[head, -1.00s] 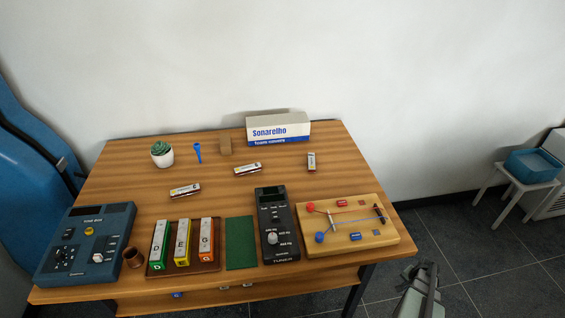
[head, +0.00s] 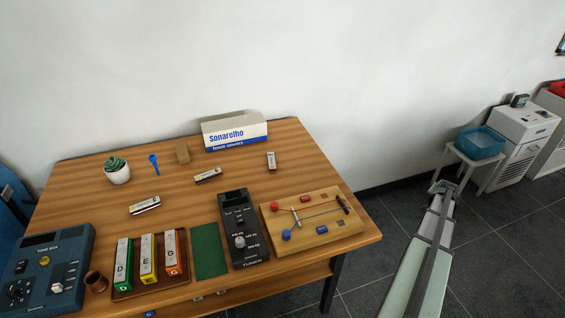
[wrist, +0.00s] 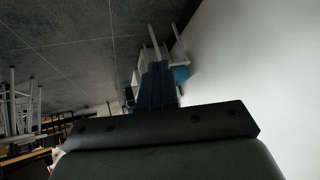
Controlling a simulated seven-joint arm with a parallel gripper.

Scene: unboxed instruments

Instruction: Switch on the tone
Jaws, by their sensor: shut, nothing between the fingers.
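A blue tone box (head: 45,268) with a dark display, a yellow button, knobs and a switch stands at the front left of the wooden table, partly cut off by the picture edge. A black tuner (head: 240,232) with a knob and small display lies near the table's front middle. My gripper (head: 443,187) is shut and empty, off the table to the right, above the floor and far from both. In the wrist view it points toward the floor and white stool, with no table instrument clearly visible.
D, E and G tone bars (head: 147,262) sit in a brown tray beside a brown cup (head: 96,281). A Sonarelho box (head: 235,131) and plant (head: 117,170) stand behind. A stool with a blue basin (head: 480,143) is right.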

